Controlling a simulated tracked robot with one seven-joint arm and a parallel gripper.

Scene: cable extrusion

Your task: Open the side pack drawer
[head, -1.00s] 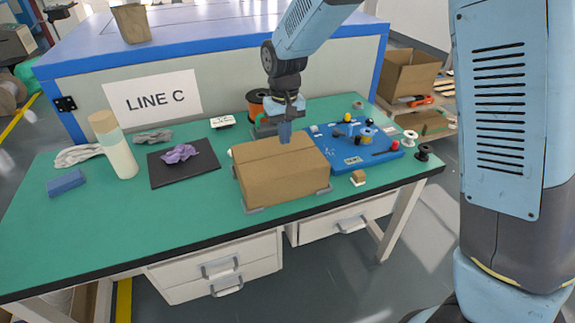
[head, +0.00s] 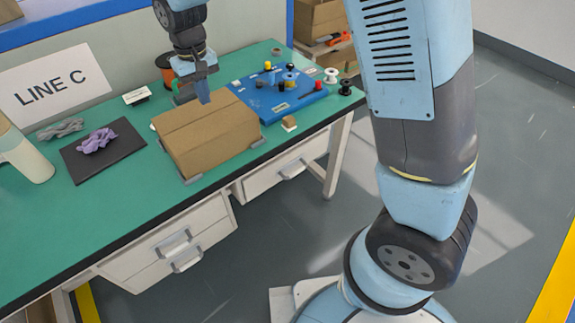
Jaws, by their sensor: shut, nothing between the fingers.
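Under the green-topped bench hang white-grey drawers with grey bar handles. At the left is a stacked pair, an upper drawer (head: 205,222) and a lower drawer (head: 215,240). A single wide drawer (head: 262,180) sits further right, its handle (head: 292,169) near the bench leg. All of them look closed. Which one is the side pack drawer cannot be told. My gripper (head: 204,98) is shut and empty, pointing down at the far top edge of the cardboard box, above the bench and well away from the drawer handles. Whether it touches the box is unclear.
The cardboard box (head: 215,135) stands on the bench (head: 100,205) near its front edge. A blue board (head: 262,103) with small parts lies right of it. The floor (head: 255,245) before the drawers is clear.

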